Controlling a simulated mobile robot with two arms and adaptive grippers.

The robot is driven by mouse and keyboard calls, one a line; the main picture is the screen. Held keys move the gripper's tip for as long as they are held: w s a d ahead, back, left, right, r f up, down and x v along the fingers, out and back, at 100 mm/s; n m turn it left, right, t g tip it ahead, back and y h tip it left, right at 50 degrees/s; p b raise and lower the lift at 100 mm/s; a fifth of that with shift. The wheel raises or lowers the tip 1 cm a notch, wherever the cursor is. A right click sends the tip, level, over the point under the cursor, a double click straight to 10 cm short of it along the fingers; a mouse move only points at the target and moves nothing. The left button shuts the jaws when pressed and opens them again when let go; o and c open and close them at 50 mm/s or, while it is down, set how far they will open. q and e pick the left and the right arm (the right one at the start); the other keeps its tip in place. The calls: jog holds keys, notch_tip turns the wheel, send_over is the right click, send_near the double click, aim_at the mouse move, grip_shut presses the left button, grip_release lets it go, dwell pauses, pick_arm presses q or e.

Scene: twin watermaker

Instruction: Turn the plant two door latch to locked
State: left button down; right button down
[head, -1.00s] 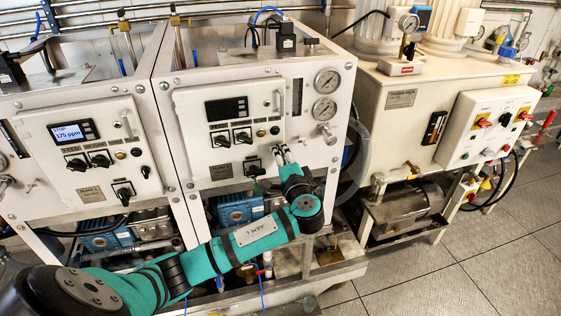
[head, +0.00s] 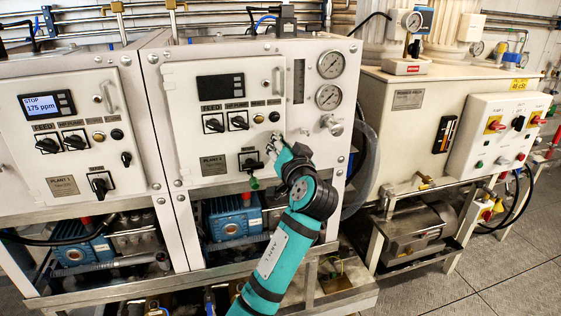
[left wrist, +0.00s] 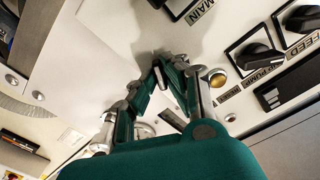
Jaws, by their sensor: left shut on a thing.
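The plant two panel door (head: 185,110) is white and closed-looking, with a metal handle at its upper right. My left gripper (head: 273,143) is at the door's right edge, below a round black knob (head: 275,117). On the plant one panel, a small black latch (head: 126,159) shows at the matching spot. In the left wrist view the fingertips (left wrist: 166,68) converge close to the white panel. My right gripper is not in view.
Feed (head: 213,123) and pump (head: 239,121) switches and a main switch (head: 250,162) with a green part below it sit left of my gripper. Two gauges (head: 329,65) and a valve knob (head: 332,124) are to the right. A power pack (head: 405,110) stands further right.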

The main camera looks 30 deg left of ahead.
aim_at(277, 100)
pick_arm(q)
jog(key=shift+f+n+b, duration=0.1)
jog(key=shift+n+b, duration=2.65)
jog(key=shift+n, duration=0.05)
jog(key=c, duration=1.4)
grip_release()
jog(key=shift+r, duration=0.2)
notch_tip(277, 100, up, 10)
jog(key=shift+f, duration=0.1)
jog(key=shift+d+f, duration=0.1)
jog(key=shift+f, duration=0.05)
